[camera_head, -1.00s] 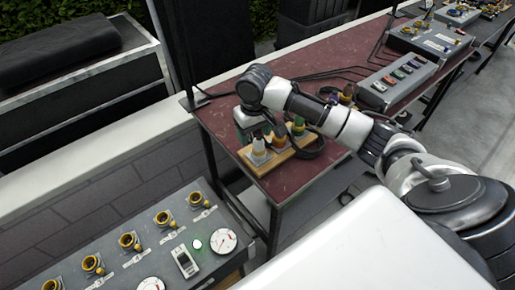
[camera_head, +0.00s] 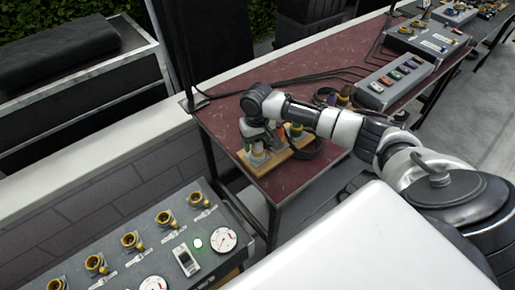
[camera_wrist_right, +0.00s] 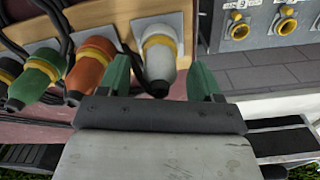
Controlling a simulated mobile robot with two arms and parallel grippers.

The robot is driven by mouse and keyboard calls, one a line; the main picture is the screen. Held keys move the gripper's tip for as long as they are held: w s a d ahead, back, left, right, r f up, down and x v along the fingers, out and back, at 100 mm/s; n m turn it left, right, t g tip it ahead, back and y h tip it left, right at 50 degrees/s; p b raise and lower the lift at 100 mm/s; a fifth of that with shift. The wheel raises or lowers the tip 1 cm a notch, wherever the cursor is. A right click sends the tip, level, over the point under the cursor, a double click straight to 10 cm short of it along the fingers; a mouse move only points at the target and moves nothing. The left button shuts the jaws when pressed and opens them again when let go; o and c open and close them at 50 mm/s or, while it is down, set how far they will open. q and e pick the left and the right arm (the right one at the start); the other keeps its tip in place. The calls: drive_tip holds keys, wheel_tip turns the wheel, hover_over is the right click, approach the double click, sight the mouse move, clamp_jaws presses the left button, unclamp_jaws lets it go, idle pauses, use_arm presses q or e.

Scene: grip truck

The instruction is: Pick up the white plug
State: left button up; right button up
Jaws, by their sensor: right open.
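The white plug (camera_head: 258,157) stands at the near left end of a wooden rack (camera_head: 283,158) on the red table. My right gripper (camera_head: 259,139) is directly over that end of the rack. In the right wrist view the white plug (camera_wrist_right: 159,56) with its yellow ring lies between the two green fingers of my right gripper (camera_wrist_right: 160,77). The fingers are apart, one on each side of the plug, with a gap visible on the right. I cannot tell whether the left finger touches it. My left gripper is not in view.
Black cables run over the table (camera_head: 225,120). A control panel with yellow sockets (camera_head: 131,241) stands in the foreground.

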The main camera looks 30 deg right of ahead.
drive_tip(key=shift+f, duration=0.6)
drive_tip(key=c, duration=1.1)
drive_tip(key=shift+o, duration=0.2)
drive_tip(key=shift+r, duration=0.15)
